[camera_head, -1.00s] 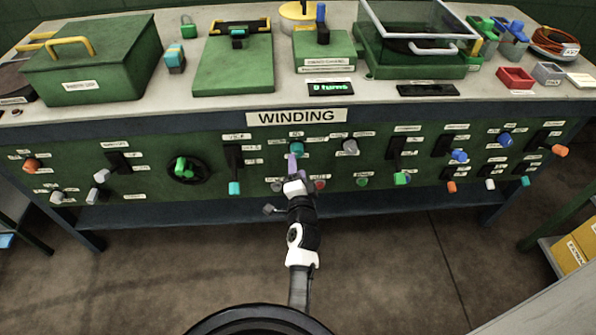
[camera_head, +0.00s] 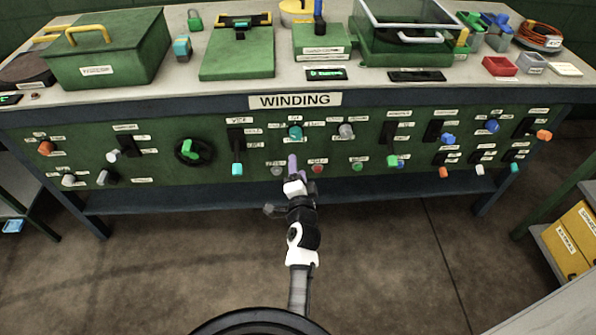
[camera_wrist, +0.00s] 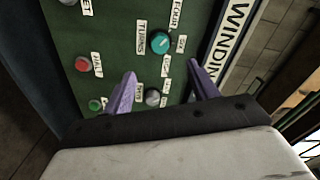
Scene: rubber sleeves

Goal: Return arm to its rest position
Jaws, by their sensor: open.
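My arm reaches up from the bottom middle of the head view, in front of the green control panel (camera_head: 213,165) of the winding bench. My gripper (camera_head: 293,160) has purple fingers and points at the panel below the "WINDING" sign (camera_head: 295,100). In the wrist view, the two fingers of my gripper (camera_wrist: 163,80) are spread apart with nothing between them gripped. A teal knob (camera_wrist: 160,43) and a grey knob (camera_wrist: 152,97) show beyond the fingers. The teal knob also shows in the head view (camera_head: 295,132), just above the fingers. I cannot tell the exact gap to the panel.
The bench top (camera_head: 185,75) carries a green box (camera_head: 110,55), a clear-lidded case (camera_head: 405,30) and small trays (camera_head: 500,66). Several knobs and levers stick out along the panel. A shelf with yellow boxes (camera_head: 570,245) stands at right. The floor (camera_head: 400,260) around my arm is clear.

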